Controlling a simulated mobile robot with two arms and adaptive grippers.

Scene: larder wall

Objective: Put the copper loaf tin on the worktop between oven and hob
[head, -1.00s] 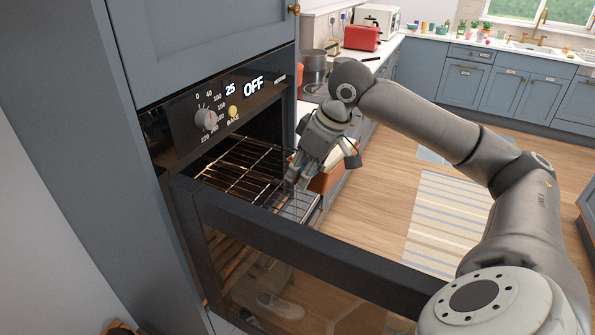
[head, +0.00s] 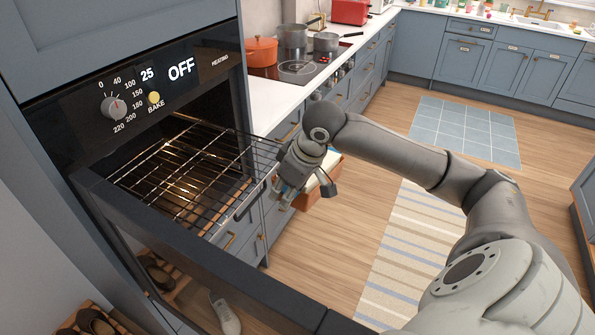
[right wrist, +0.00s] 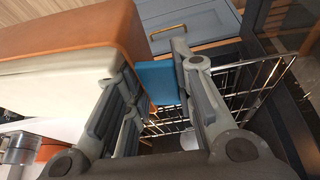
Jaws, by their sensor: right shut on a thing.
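The copper loaf tin (head: 307,201), with a cream filling or top, is beside the pulled-out oven rack in the head view, partly hidden by my right gripper (head: 283,190). In the right wrist view the tin (right wrist: 128,32) is large at the upper left. My right gripper (right wrist: 155,72) is shut on the tin, with a blue piece (right wrist: 157,83) between its fingers. Exactly how the blue piece joins the tin is hidden. The white worktop (head: 272,105) between oven and hob (head: 300,68) shows a bare strip. My left gripper is not in view.
The oven door (head: 200,262) is open, with the wire rack (head: 195,170) sticking out, empty. Grey pans (head: 292,36) are on the hob. Open floor lies to the right.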

